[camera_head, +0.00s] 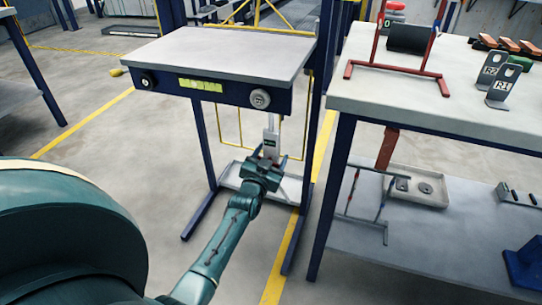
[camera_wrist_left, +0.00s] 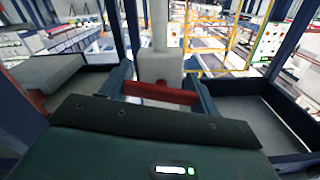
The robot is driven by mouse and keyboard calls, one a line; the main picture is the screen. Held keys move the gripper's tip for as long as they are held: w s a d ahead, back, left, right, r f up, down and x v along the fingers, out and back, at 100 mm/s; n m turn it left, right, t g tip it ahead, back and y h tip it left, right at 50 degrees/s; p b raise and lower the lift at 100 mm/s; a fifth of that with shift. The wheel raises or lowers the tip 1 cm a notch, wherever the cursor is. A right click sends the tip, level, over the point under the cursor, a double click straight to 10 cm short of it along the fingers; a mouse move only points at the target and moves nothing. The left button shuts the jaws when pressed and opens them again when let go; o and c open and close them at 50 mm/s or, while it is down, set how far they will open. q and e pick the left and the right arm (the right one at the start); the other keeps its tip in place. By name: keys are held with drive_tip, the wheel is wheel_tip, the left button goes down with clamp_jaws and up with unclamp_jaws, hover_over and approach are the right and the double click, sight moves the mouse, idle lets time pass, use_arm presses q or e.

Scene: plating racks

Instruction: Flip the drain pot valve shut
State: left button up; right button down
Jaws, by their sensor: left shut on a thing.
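The drain pot (camera_head: 270,145) is a light grey block hanging on a pipe under the grey-topped bench. It also shows in the left wrist view (camera_wrist_left: 160,68), straight ahead of my gripper. A red bar, which looks like the valve lever (camera_wrist_left: 160,93), lies crosswise in front of the pot's lower part. My left gripper (camera_head: 266,157) reaches up to the pot from below. In the left wrist view its two blue fingers (camera_wrist_left: 158,82) stand at either end of the red bar, shut on it. My right gripper is not in view.
The bench (camera_head: 225,55) has a front panel with a green display and a round knob. A grey tray (camera_head: 287,188) lies low between its legs, behind my gripper. A second table (camera_head: 450,110) with racks and a lower shelf stands at the right.

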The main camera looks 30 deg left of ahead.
use_arm(q)
drive_tip(key=c, duration=0.4)
drive_tip(key=shift+r+n+p, duration=0.15)
drive_tip(key=shift+n+p, duration=0.35)
drive_tip(key=shift+n, duration=1.1)
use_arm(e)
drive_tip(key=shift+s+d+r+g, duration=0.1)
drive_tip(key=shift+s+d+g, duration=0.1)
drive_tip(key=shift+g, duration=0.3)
use_arm(q)
drive_tip(key=o, duration=1)
